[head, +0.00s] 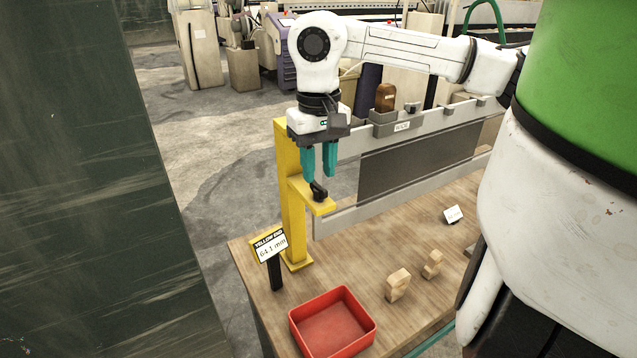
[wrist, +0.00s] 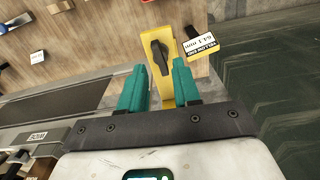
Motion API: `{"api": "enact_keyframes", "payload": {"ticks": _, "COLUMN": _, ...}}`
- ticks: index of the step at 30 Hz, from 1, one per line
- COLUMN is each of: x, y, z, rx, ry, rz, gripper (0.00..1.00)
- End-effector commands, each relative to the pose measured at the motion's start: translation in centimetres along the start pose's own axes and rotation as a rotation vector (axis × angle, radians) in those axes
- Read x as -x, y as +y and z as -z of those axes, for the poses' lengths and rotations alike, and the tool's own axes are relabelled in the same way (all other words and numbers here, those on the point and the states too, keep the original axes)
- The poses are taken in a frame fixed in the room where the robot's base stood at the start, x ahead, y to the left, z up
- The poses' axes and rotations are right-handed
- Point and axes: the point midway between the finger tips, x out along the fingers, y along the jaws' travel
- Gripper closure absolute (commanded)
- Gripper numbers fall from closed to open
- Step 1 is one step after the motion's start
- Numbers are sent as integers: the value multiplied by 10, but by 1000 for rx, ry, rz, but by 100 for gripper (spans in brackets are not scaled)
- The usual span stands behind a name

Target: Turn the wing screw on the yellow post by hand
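The yellow post (head: 292,211) stands upright at the left end of the wooden bench, with a short arm reaching out to the right. The black wing screw (head: 319,191) sits on top of that arm, and it also shows in the wrist view (wrist: 160,56). My gripper (head: 320,180) points down at the screw. In the wrist view its two teal fingers (wrist: 156,75) are apart, with the screw in the gap beyond their tips. I cannot tell whether a finger touches the screw. A sign by the post (head: 270,245) reads "YELLOW END 64.1 mm".
A red tray (head: 333,322) sits at the bench's front left corner. A grey frame with a dark panel (head: 415,158) stands right behind the post. A dark green wall (head: 90,190) fills the left.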

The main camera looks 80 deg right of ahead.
Motion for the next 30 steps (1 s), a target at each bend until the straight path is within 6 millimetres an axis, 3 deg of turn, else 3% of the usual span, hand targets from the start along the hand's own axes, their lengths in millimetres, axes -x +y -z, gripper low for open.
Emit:
{"api": "enact_keyframes", "payload": {"ticks": 7, "x": -29, "y": 0, "z": 0, "rx": -1, "ry": -1, "rz": 2, "gripper": 68}}
{"api": "enact_keyframes", "payload": {"ticks": 30, "x": -28, "y": -1, "z": 0, "rx": 0, "ry": 0, "rz": 2, "gripper": 70}}
